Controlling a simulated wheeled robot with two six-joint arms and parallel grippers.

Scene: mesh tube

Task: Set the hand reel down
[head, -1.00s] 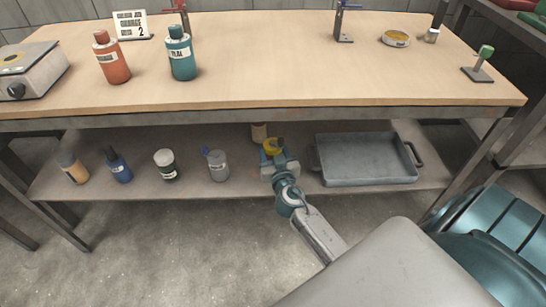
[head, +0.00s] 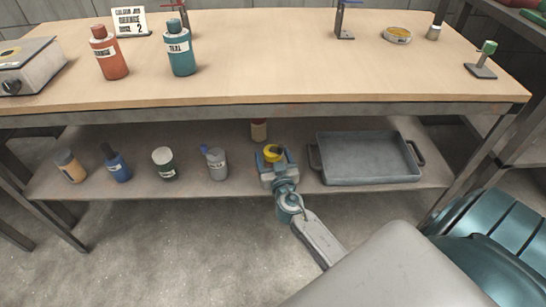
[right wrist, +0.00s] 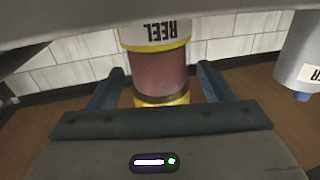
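The hand reel (right wrist: 160,70) has yellow rims, a reddish middle and a white band lettered REEL, upside down in the right wrist view. In the head view its yellow top (head: 273,153) shows over the lower shelf, left of the grey tray. My right gripper (head: 275,158) has a finger on each side of it. In the right wrist view the gripper (right wrist: 160,85) is open, with narrow gaps between the reel and both fingers. The reel's base is hidden by the gripper, so its contact with the shelf cannot be seen. My left gripper is not in view.
A grey tray (head: 368,162) stands right of the reel on the lower shelf (head: 232,194). A grey bottle (head: 215,163) and several others stand left. The worktop (head: 270,60) overhangs the shelf.

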